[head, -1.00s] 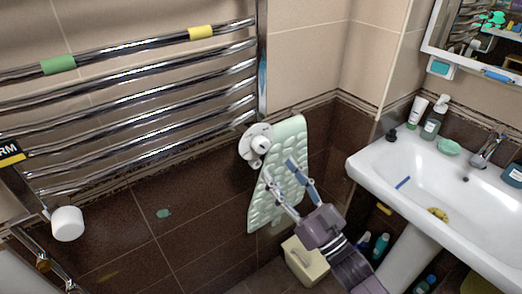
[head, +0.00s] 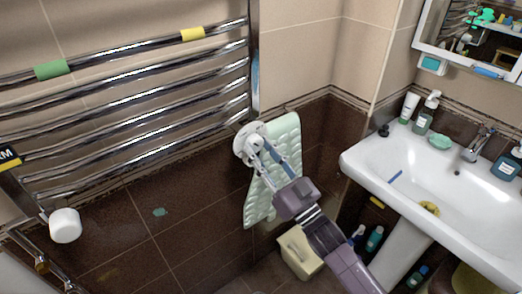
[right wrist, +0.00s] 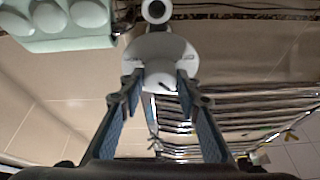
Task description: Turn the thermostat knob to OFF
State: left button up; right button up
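The white thermostat dial (head: 241,148) is on the wall at the lower right end of the towel ladder. In the right wrist view its round plate (right wrist: 160,48) has small dark marks at its edges, too small to read. A white knob (right wrist: 161,77) with a short black mark stands out from it. My right gripper (head: 262,150) reaches the dial from the lower right. In the right wrist view its two fingers (right wrist: 160,84) are apart, one on each side of the knob; I cannot tell whether they touch it. My left gripper is not in view.
A pale green bumpy mat (head: 286,135) hangs just right of the dial. The chrome towel ladder (head: 160,112) fills the wall at left, with a white cylindrical cap (head: 65,225) below it. The white sink (head: 385,158) stands at right. A cream bin (head: 298,252) is on the floor.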

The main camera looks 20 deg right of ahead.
jog(key=c, duration=0.5)
jog(key=shift+n+y, duration=0.4)
jog(key=shift+n, duration=0.1)
jog(key=n+y, duration=0.1)
jog(key=n, duration=0.1)
jog(key=n+g+y, duration=0.1)
jog(key=n, duration=0.2)
jog(key=shift+d+r+g+p, duration=0.1)
jog(key=shift+d+g+p, duration=0.1)
jog(key=shift+g+p, duration=0.1)
jog(key=n+g+y, duration=0.1)
jog(key=n, duration=0.1)
jog(key=n+p, duration=0.1)
jog(key=n, duration=0.2)
jog(key=shift+w+d+r+g+y, duration=0.1)
jog(key=shift+g+y, duration=0.3)
jog(key=n+g+p, duration=0.1)
jog(key=n, duration=0.2)
jog(key=n+g+p, duration=0.1)
jog(key=n, duration=0.2)
jog(key=shift+d+r+n+g+y, duration=0.1)
jog(key=shift+r+n+g+y, duration=0.1)
jog(key=shift+n+g+y, duration=0.15)
jog(key=shift+n+g+p, duration=0.45)
jog(key=shift+n+p, duration=0.45)
jog(key=shift+n, duration=0.35)
